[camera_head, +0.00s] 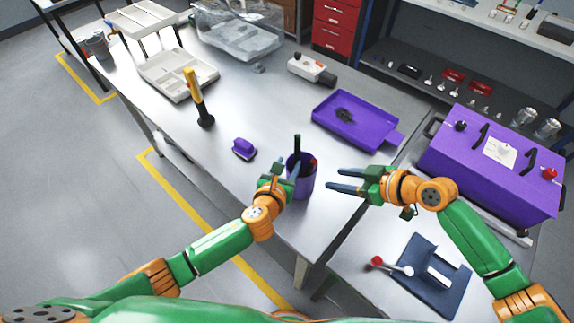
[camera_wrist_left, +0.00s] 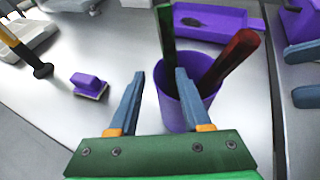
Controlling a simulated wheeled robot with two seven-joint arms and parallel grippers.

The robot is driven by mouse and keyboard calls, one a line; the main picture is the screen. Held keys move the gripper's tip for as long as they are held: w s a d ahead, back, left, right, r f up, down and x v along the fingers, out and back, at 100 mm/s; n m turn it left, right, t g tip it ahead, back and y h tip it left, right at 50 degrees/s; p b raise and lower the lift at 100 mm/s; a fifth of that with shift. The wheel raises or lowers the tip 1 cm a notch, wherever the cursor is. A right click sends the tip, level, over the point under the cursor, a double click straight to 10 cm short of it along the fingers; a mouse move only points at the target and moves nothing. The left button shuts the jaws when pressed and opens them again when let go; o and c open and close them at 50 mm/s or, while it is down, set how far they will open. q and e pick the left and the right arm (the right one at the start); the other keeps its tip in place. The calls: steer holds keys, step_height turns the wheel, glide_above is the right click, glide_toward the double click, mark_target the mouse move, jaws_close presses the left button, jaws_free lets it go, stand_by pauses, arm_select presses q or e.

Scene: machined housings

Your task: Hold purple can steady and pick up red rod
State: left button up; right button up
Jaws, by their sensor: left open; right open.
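The purple can (camera_head: 304,186) stands upright near the table's front edge. It holds a dark green rod (camera_wrist_left: 167,40) and a red rod (camera_wrist_left: 232,60), which leans right. In the head view only a small part of the red rod (camera_head: 313,163) shows. My left gripper (camera_head: 287,165) is open at the can's left side. In the left wrist view, one finger is left of the can and the other overlaps its rim; I cannot tell whether that finger is inside. My right gripper (camera_head: 333,179) is open and empty, apart from the can on its right.
A purple block (camera_head: 243,149) and a yellow-handled tool (camera_head: 198,98) are left of the can. A purple tray (camera_head: 352,139) lies behind it. A purple box (camera_head: 490,170) and a dark blue stand (camera_head: 425,278) with a red-knobbed lever are at right.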

arm_select(q)
steer(key=shift+s, duration=0.1)
arm_select(e)
steer(key=shift+s, duration=0.15)
arm_select(q)
jaws_close()
steer(key=shift+s+a+f, duration=0.1)
steer(key=shift+s, duration=0.05)
arm_select(e)
steer(key=shift+a, duration=0.1)
stand_by(0.4)
steer(key=shift+o, duration=0.6)
steer(key=shift+r, duration=0.1)
arm_select(q)
steer(key=shift+s+a, duration=0.1)
arm_select(e)
steer(key=m+g+h, duration=0.2)
steer(key=m+h, duration=0.3)
steer(key=h, duration=0.2)
glide_toward(309, 172)
steer(key=shift+m, duration=0.3)
steer(key=x, duration=0.8)
